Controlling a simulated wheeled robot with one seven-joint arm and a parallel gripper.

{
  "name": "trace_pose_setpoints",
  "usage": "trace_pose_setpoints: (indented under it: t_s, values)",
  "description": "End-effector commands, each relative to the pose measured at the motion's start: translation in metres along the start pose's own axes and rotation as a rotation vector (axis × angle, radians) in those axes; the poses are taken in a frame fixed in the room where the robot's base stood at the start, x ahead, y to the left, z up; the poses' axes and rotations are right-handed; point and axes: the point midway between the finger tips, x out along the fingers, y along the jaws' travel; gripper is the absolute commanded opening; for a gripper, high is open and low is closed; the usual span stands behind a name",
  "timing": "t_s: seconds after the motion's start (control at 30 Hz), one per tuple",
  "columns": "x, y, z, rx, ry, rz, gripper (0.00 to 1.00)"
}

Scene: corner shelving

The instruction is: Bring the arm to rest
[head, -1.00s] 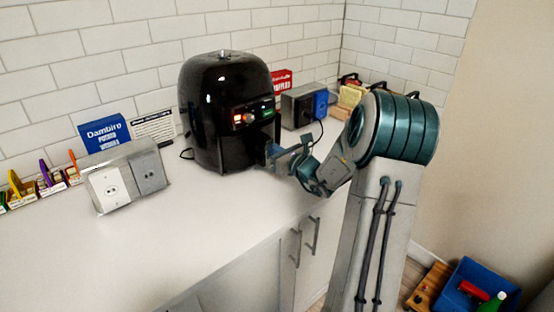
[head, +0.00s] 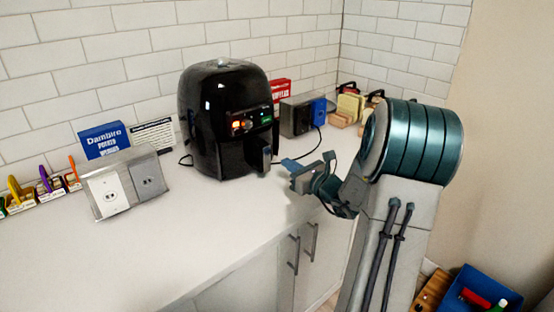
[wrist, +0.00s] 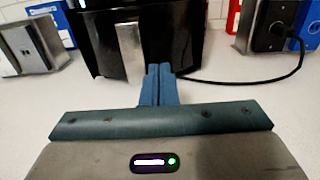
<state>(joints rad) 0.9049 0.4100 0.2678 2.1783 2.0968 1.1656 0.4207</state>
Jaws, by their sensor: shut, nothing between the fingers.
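My gripper (head: 281,163) hangs over the white counter, just in front and to the right of the black air fryer (head: 226,112). It is empty, and a small gap shows between it and the air fryer's front handle (head: 264,159). In the wrist view my gripper's two blue fingers (wrist: 158,86) are pressed together with nothing between them. The lower front of the black air fryer (wrist: 135,38) fills the top middle there, with a grey metallic strip on it. My arm is folded at the right of the head view.
The white counter (head: 180,235) is clear in front. A metal outlet box (head: 130,183) stands at left, another (head: 297,115) with a black cord at right. A blue box (head: 105,140) stands by the wall. A blue bin (head: 481,288) is on the floor at lower right.

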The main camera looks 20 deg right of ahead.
Motion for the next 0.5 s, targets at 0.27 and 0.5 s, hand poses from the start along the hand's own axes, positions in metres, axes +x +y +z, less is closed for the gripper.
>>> trace_pose_setpoints:
  t_s: [0.27, 0.5]
  values:
    - [-0.047, 0.0, -0.001, 0.001, 0.001, 0.0, 0.0]
    - [-0.057, 0.001, -0.001, 0.001, 0.0, 0.001, 0.0]
